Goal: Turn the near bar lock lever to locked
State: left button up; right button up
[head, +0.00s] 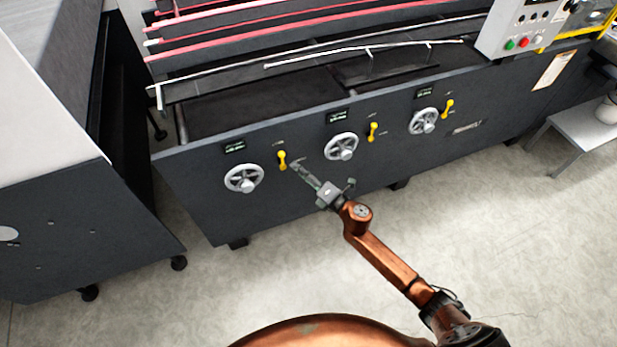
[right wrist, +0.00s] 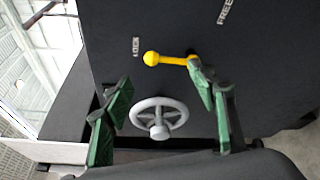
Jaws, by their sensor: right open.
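The yellow lever (head: 282,160) closest to my right gripper is the leftmost of three on the dark machine front. In the right wrist view this lever (right wrist: 172,59) has its round knob toward the LOCK mark (right wrist: 136,46), away from the FREE mark (right wrist: 227,10). My right gripper (head: 300,170) is just right of the lever in the head view. In the wrist view the gripper (right wrist: 160,75) is open and empty, its green fingers apart. One fingertip overlaps the lever's pivot end; I cannot tell whether they touch. My left gripper is out of view.
A grey handwheel (head: 244,178) sits left of the lever. Two more handwheels (head: 341,146) (head: 424,121) and yellow levers (head: 373,131) (head: 448,108) are farther right. A dark cabinet (head: 90,230) stands at left. The floor (head: 480,240) in front is clear.

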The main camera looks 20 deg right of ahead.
jog(key=v, duration=0.4)
dwell(0.4)
